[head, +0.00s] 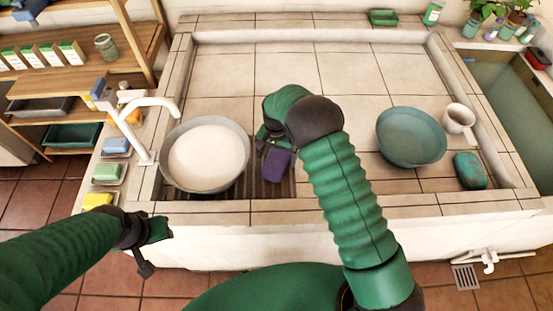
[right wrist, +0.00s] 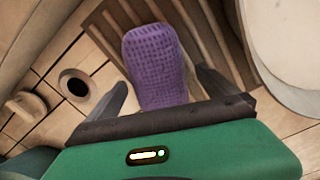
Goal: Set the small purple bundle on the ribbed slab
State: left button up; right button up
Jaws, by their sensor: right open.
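The small purple bundle (head: 277,165) lies at the right part of the dark ribbed slab (head: 247,184), beside the wide grey bowl. In the right wrist view the bundle (right wrist: 158,62) has a knobbly weave and sits between the two spread fingers, with slats of the slab (right wrist: 215,35) next to it. My right gripper (head: 266,142) is open around the bundle's near end, and a gap shows at the fingers. The bundle's underside is hidden, so its full contact with the slab cannot be seen. My left gripper (head: 152,248) is open and empty in front of the basin's front edge.
A grey bowl with white contents (head: 205,152) covers the slab's left part. A white tap (head: 147,125) rises at left. The back tiles are clear.

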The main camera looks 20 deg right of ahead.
aim_at(277, 157)
notch_tip(277, 157, up, 9)
jog(key=s+d+r+n+t, duration=0.1)
jog(key=s+r+n, duration=0.1)
jog(key=s, duration=0.9)
jog(key=s+d+r+n+t, duration=0.1)
jog(key=s+n, duration=0.4)
jog(key=s, duration=0.6)
notch_tip(277, 157, up, 2)
jog(key=shift+d+r+n+t, duration=0.25)
jog(key=shift+n+t, duration=0.05)
jog(key=shift+t, duration=0.2)
